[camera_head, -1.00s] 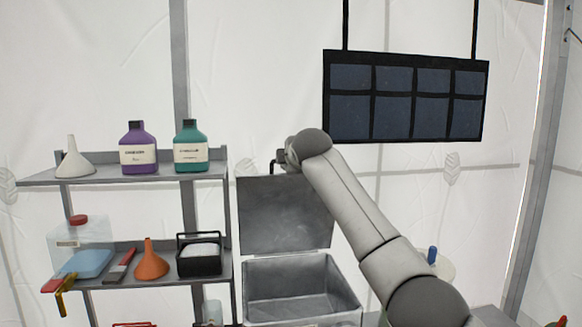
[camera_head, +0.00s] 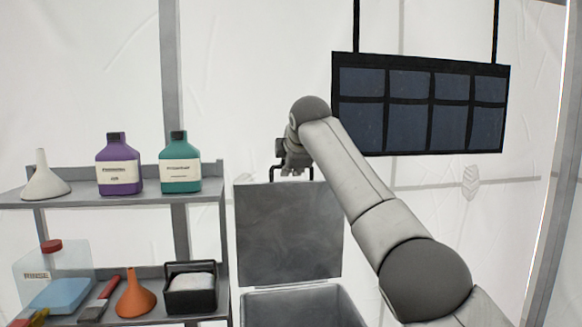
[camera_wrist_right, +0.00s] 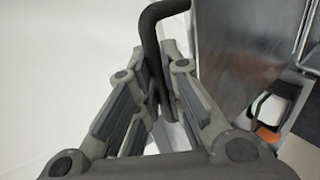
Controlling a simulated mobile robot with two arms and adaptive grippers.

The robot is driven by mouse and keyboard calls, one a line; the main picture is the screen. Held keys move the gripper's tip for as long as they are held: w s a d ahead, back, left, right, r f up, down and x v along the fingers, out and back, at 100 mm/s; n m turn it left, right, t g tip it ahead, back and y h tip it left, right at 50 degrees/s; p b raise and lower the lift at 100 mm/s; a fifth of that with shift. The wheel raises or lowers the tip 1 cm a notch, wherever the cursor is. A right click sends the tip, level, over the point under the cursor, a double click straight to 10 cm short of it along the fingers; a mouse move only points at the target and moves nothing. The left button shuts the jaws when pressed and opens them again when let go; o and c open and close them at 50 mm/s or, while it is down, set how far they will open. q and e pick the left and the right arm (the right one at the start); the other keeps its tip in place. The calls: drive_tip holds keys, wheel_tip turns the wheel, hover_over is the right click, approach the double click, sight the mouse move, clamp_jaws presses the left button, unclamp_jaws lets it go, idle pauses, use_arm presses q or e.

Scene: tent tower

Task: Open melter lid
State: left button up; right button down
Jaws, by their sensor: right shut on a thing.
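The melter is a grey metal box (camera_head: 290,292) at the bottom centre of the head view, cut off by the lower edge. Its lid (camera_head: 288,235) stands upright at the back, and the box is open beneath it. My right gripper (camera_head: 294,170) is at the lid's top edge. The wrist view shows the right gripper (camera_wrist_right: 160,95) shut on the dark bent lid handle (camera_wrist_right: 152,35), which passes between the fingers. The grey lid face (camera_wrist_right: 235,50) shows to the right there. My left gripper is not in view.
A grey shelf (camera_head: 120,200) on the left holds a purple bottle (camera_head: 118,165), a teal bottle (camera_head: 179,163), a white funnel (camera_head: 44,180), an orange funnel (camera_head: 136,297) and a black basket (camera_head: 190,290). A dark panel (camera_head: 420,105) hangs at the upper right.

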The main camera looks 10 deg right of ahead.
drive_tip(key=shift+f, duration=0.15)
drive_tip(key=c, duration=1.5)
unclamp_jaws()
drive_tip(key=shift+w, duration=0.1)
drive_tip(key=v, duration=1.2)
